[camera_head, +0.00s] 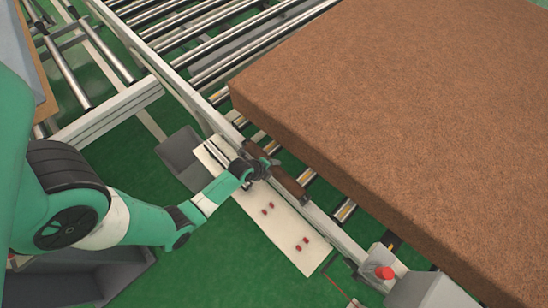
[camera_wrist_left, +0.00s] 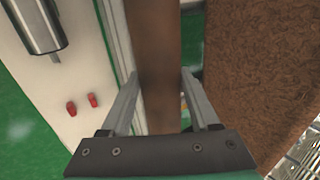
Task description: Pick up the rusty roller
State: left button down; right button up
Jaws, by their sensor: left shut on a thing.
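The rusty roller (camera_head: 286,182) is a brown cylinder along the conveyor's near side rail, beside the white board (camera_head: 285,238). My left gripper (camera_head: 266,167) is over its middle and hides part of it. In the left wrist view the roller (camera_wrist_left: 156,50) runs upright through the picture, between the two fingers of my left gripper (camera_wrist_left: 160,85), which is shut on it. Whether the roller touches the rail below is hard to tell. My right gripper is not in view.
A large brown mattress (camera_head: 400,100) lies on the roller conveyor (camera_head: 215,40) at the right. A shiny metal roller (camera_head: 216,153) lies on the white board, which has red pegs (camera_head: 302,244). A grey bin (camera_head: 178,150) stands beside the board. A red button (camera_head: 384,272) sits at lower right.

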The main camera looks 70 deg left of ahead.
pick_arm(q)
jog(key=shift+r, duration=0.1)
notch_tip(320, 180, up, 9)
jog(key=p, duration=0.6)
jog(key=shift+w, duration=0.1)
jog(key=shift+r+p, duration=0.55)
jog(key=shift+p, duration=0.3)
jog(key=shift+f, duration=0.1)
